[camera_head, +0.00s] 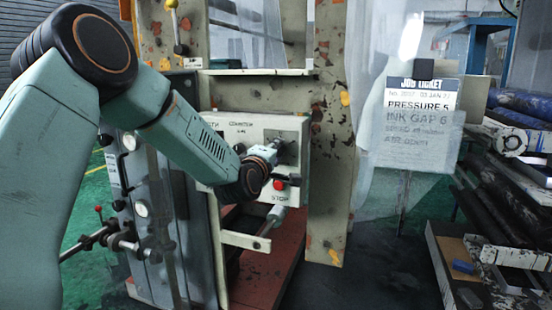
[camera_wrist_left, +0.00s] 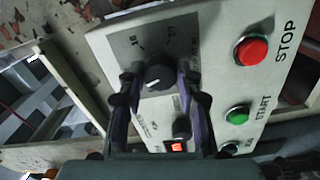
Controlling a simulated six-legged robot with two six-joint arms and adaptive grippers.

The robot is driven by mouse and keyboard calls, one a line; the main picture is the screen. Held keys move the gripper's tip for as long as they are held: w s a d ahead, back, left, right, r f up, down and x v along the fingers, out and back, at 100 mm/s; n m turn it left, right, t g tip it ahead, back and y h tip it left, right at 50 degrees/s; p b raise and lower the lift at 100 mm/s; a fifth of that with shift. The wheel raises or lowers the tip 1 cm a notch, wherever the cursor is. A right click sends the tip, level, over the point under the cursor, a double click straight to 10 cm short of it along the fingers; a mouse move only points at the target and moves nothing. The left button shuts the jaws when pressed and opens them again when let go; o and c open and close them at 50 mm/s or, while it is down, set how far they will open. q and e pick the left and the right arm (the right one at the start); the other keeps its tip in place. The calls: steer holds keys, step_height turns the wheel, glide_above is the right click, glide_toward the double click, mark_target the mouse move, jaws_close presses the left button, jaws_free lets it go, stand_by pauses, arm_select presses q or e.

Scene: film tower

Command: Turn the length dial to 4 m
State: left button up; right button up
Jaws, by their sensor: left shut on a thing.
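The control panel (camera_head: 240,130) is a pale cabinet face with partly readable printing along its top. My left gripper (camera_head: 284,153) reaches it from the left. In the left wrist view, my left gripper (camera_wrist_left: 160,90) has its two dark fingers on either side of a round black dial (camera_wrist_left: 158,74) and is shut on it. The dial has a white pointer line and sits on a darker plate with small numbers that I cannot read surely. A small red lit display (camera_wrist_left: 176,147) shows below it. In the head view my gripper and wrist hide much of the dial.
A red STOP button (camera_wrist_left: 251,50) and a green START button (camera_wrist_left: 237,115) sit close beside the dial. A job ticket (camera_head: 420,105) hangs to the right, reading PRESSURE 5 and INK GAP 6. Rolls (camera_head: 515,140) are stacked at far right.

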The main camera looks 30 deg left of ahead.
arm_select(q)
steer(key=shift+a+r+n+b, duration=0.1)
steer(key=shift+n+b, duration=2.95)
steer(key=shift+n, duration=2)
steer(key=shift+r+n+b, duration=0.1)
steer(key=shift+n+b, duration=2.95)
steer(key=shift+n, duration=2)
steer(key=o, duration=1.2)
steer(key=shift+f, duration=0.15)
steer(key=shift+c, duration=0.2)
step_height(320, 180, up, 10)
